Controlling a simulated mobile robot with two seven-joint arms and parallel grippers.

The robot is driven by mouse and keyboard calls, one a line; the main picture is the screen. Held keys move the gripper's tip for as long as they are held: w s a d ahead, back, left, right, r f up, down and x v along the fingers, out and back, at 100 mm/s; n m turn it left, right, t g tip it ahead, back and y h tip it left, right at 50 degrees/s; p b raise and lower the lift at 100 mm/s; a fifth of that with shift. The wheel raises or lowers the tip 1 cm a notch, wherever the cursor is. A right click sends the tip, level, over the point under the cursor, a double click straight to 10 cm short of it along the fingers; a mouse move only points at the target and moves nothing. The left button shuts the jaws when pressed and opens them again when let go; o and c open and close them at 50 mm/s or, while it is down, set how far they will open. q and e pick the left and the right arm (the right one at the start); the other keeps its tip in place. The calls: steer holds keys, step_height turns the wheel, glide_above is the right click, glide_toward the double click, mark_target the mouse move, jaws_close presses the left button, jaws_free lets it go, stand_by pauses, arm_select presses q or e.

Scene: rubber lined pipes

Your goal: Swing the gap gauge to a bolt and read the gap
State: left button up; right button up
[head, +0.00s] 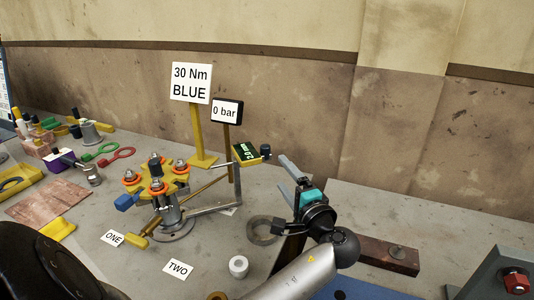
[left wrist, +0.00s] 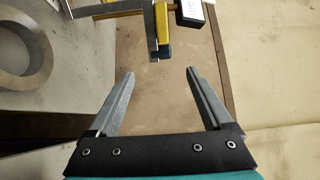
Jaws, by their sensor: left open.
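The gap gauge (head: 246,154), a yellow-green box with a small display and a dark knob (head: 265,151), sits on a jointed grey arm (head: 212,209) beside the flange. Its display is too small to read. The yellow flange (head: 150,187) carries several bolts with orange rings, one bolt (head: 157,187) at the front. My left gripper (head: 281,171) is open and empty, just right of the gauge and apart from it. In the left wrist view the gauge (left wrist: 157,22) and its knob lie beyond the open fingertips (left wrist: 159,72), roughly centred between them. My right gripper is not in view.
A "30 Nm BLUE" sign (head: 190,83) and a "0 bar" box (head: 227,111) stand on posts behind the flange. A grey ring (head: 262,230) and white roll (head: 239,266) lie on the bench in front. Red and green ring tools (head: 118,158) lie at left.

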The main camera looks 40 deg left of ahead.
arm_select(q)
steer(key=b+x, duration=0.1)
steer(key=x, duration=1.4)
steer(key=shift+b, duration=0.3)
steer(key=shift+a+r, duration=0.1)
steer(key=shift+s, duration=0.1)
jaws_close()
